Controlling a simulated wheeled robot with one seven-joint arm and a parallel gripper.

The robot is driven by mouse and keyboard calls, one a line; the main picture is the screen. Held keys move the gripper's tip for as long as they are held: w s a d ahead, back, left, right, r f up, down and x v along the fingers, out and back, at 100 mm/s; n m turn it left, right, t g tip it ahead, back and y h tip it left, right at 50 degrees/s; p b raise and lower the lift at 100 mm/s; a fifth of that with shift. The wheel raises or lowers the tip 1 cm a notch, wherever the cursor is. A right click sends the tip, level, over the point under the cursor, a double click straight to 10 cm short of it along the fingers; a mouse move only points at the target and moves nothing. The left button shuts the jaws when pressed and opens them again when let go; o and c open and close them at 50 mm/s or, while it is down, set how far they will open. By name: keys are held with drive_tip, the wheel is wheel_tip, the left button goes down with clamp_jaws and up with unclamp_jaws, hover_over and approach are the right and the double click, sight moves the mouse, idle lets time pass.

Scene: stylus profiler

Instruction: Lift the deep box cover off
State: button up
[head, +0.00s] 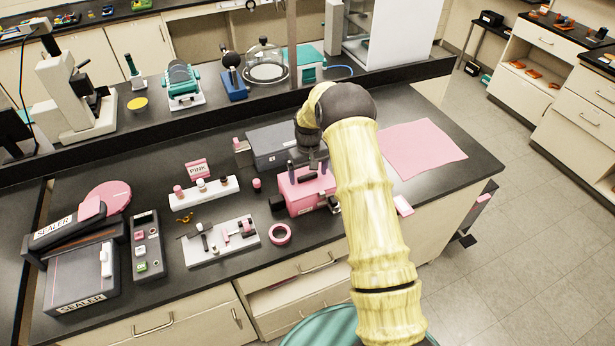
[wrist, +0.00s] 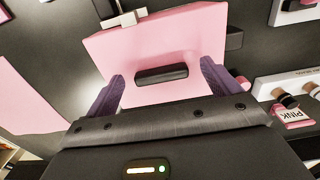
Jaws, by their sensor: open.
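The deep box cover (head: 305,196) is a pink box on the black bench in the head view, partly hidden by my gripper and arm. In the wrist view the pink cover (wrist: 150,40) fills the upper middle, with a black bar handle (wrist: 161,75) on it. My gripper (head: 307,170) is over the cover. Its purple fingers also show in the wrist view (wrist: 162,72), open, one on each side of the handle with gaps between. I cannot tell whether the fingertips are down at handle height.
A grey box (head: 268,146) stands close behind the cover. A pink tape ring (head: 280,234), a white fixture plate (head: 222,242) and a white vial rack (head: 204,193) lie to the left. A pink sheet (head: 425,148) lies flat to the right.

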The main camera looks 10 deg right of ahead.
sight(308, 176)
drive_tip(key=shift+f, duration=0.35)
drive_tip(key=c, duration=1.1)
drive_tip(key=shift+r, duration=0.1)
wheel_tip(308, 176, up, 10)
drive_tip(key=b, duration=0.4)
